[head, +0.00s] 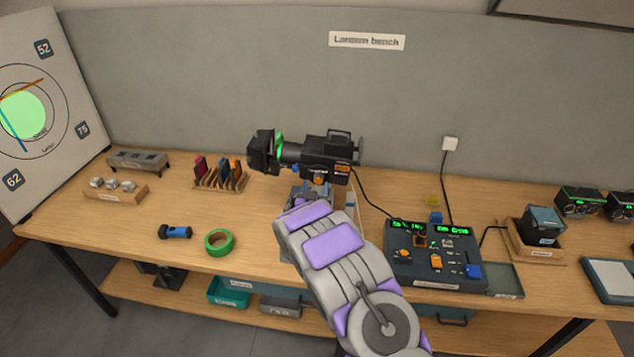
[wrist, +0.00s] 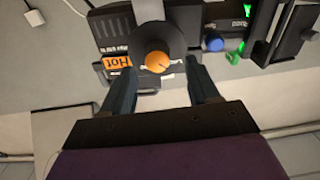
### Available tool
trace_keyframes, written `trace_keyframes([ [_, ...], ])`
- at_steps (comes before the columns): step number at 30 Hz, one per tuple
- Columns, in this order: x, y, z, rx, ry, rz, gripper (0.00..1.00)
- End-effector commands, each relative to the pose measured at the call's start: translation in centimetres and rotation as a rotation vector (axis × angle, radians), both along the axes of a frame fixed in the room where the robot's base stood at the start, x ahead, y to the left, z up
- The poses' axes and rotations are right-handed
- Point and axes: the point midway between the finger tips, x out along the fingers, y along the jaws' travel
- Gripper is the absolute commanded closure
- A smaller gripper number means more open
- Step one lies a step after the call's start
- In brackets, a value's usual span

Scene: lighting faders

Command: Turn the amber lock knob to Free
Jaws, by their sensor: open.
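The amber lock knob (wrist: 158,62) is a round orange knob with a pale pointer line, on a dark disc under the black lantern (wrist: 150,12). In the wrist view the line runs roughly sideways; I cannot read any Free marking. My gripper (wrist: 160,76) is open, one finger on each side of the knob, apart from it as far as I can see. In the head view the lantern (head: 325,150) stands at the back of the bench, and the knob (head: 319,180) shows small below it. My gripper (head: 311,192) is just below, partly hidden by my arm.
A blue knob (wrist: 213,44) and an orange Hot label (wrist: 118,62) flank the amber knob. On the bench (head: 130,222), a fader console (head: 435,258) stands to the right. Green tape (head: 219,242), a blue torch (head: 175,232) and a filter rack (head: 218,180) lie to the left.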

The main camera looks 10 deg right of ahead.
Motion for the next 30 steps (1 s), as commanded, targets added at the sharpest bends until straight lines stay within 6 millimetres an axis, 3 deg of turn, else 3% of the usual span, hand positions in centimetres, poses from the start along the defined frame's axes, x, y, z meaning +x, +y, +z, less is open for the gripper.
trace_keyframes([
  [9, 3.0, -1.1, 0.1, 0.001, -0.002, -0.002, 0.4],
  [22, 3.6, -1.2, 0.0, 0.0, 0.001, -0.001, 0.4],
  [30, 3.6, -1.2, 0.0, 0.0, 0.0, -0.001, 0.66],
])
